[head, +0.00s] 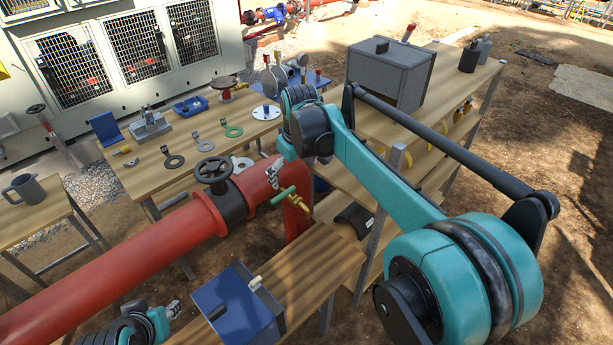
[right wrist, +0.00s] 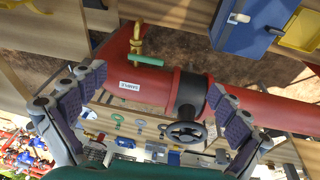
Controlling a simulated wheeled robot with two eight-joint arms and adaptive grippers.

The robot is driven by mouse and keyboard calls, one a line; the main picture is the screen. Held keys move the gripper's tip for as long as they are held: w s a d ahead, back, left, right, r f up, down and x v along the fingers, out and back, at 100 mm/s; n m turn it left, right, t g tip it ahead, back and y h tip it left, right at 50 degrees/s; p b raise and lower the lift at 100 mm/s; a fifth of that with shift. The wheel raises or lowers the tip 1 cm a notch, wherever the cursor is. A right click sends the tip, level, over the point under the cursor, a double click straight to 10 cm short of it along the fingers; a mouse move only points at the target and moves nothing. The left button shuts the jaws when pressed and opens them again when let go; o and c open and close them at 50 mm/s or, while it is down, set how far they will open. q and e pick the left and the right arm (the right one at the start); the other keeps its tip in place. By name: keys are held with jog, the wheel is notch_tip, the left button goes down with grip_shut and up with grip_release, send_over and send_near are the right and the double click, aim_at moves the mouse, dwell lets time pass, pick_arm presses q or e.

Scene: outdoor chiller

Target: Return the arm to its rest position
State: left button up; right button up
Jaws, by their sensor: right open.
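My right arm (head: 385,175) comes in from the right, bent at a large teal joint, and reaches out over the red pipe (head: 120,265). My right gripper (head: 273,174) is near the pipe's bend, beside the green-handled brass valve (head: 284,195). In the right wrist view, the right gripper (right wrist: 157,82) has its padded fingers spread wide with nothing held. The pipe (right wrist: 150,88), the green handle (right wrist: 146,60) and the black handwheel (right wrist: 186,132) show beyond the fingers; contact cannot be told. My left gripper (head: 170,311) shows only partly at the bottom left; its jaws are unclear.
A wooden table (head: 205,160) behind the pipe holds rings and tools. A blue box (head: 235,305) sits on the front bench. A grey box (head: 390,72) stands on the right bench, behind my right arm. Open dirt ground (head: 560,150) lies at the right.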

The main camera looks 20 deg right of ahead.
jog(key=shift+s+d, duration=0.1)
jog(key=shift+s, duration=0.1)
dwell(0.4)
jog(key=s+a+f+m+t+b, duration=0.1)
jog(key=s+f+m+t+b, duration=0.3)
jog(key=s+f+b, duration=1.1)
jog(key=s+f, duration=0.7)
jog(key=s, duration=0.1)
jog(key=shift+s+f+b, duration=0.15)
jog(key=shift+f+b, duration=0.15)
